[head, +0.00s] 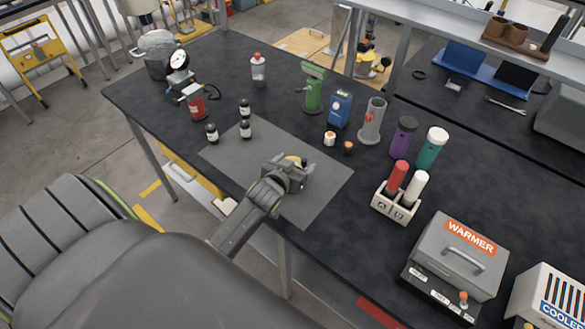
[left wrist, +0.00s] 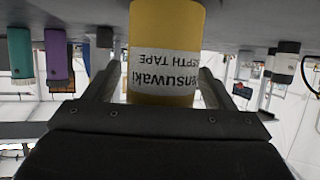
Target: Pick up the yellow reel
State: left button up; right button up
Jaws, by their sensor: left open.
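The yellow reel (left wrist: 166,28) fills the upper middle of the left wrist view, which is upside down. It is a yellow cylinder with a white printed label reading in part "TAPE". In the head view only a bit of its yellow top (head: 294,160) shows at my gripper, above the grey mat (head: 318,196). My left gripper (head: 291,168) is open, with one finger on each side of the reel. In the left wrist view the fingers (left wrist: 156,82) flank the reel; whether they touch it I cannot tell. My right gripper is not in view.
An orange-capped vial (head: 329,138) and a brown-orange one (head: 348,148) stand behind the gripper.

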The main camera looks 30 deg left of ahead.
pick_arm(q)
jog(key=shift+c, duration=0.5)
jog(key=shift+w, duration=0.1)
jog(key=c, duration=1.3)
